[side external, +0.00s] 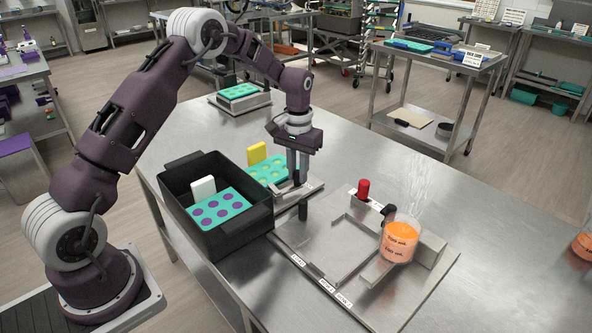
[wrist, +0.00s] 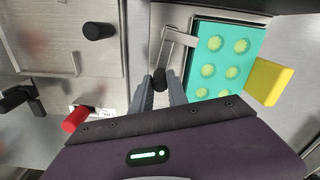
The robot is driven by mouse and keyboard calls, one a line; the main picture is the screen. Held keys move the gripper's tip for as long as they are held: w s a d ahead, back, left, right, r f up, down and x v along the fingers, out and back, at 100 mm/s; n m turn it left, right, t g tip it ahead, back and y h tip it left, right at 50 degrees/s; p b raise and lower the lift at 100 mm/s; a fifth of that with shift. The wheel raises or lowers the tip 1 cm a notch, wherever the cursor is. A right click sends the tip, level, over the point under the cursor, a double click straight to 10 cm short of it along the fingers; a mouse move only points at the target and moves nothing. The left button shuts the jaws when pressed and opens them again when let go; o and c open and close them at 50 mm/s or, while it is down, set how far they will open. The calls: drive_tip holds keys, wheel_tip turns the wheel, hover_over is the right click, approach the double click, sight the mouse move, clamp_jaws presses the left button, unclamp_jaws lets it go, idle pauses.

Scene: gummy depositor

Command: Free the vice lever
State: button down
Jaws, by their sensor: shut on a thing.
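The vice lever is a light metal arm (wrist: 180,37) with a black knob (wrist: 160,80), beside the mould in the wrist view. My gripper (wrist: 159,86) is shut on this black knob, with one finger on each side. In the side view my gripper (side external: 298,181) points straight down at the near right end of the mould, and its fingers hide most of the lever. The teal mould (wrist: 222,58) with yellow-green filled cavities sits in the vice. It also shows in the side view (side external: 268,171), partly behind my fingers.
A yellow block (side external: 257,153) stands beside the mould. A black crate (side external: 232,235) on the left holds a purple-filled mould and a white block. Right of my gripper are a black peg (side external: 303,210), a red knob (side external: 363,189) and a steaming beaker of orange liquid (side external: 399,240).

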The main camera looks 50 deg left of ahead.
drive_tip(key=m, duration=0.1)
drive_tip(key=d+m, duration=0.1)
drive_tip(key=shift+s+d+m, duration=0.2)
drive_tip(key=shift+d+m, duration=0.05)
drive_tip(key=shift+m, duration=0.15)
drive_tip(key=m, duration=0.1)
drive_tip(key=d+m, duration=0.1)
drive_tip(key=shift+s+d+m, duration=0.15)
drive_tip(key=shift+s+m, duration=0.15)
drive_tip(key=shift+s, duration=0.1)
drive_tip(key=shift+s+d+m, duration=0.4)
drive_tip(key=shift+s+m, duration=0.05)
drive_tip(key=shift+m, duration=0.7)
drive_tip(key=shift+s+d+m, duration=0.4)
drive_tip(key=shift+s+m, duration=0.05)
drive_tip(key=shift+m, duration=0.7)
drive_tip(key=shift+s, duration=0.1)
drive_tip(key=c, duration=1.3)
unclamp_jaws()
wheel_tip(320, 180, up, 7)
drive_tip(key=shift+r, duration=0.1)
drive_tip(key=shift+r, duration=0.1)
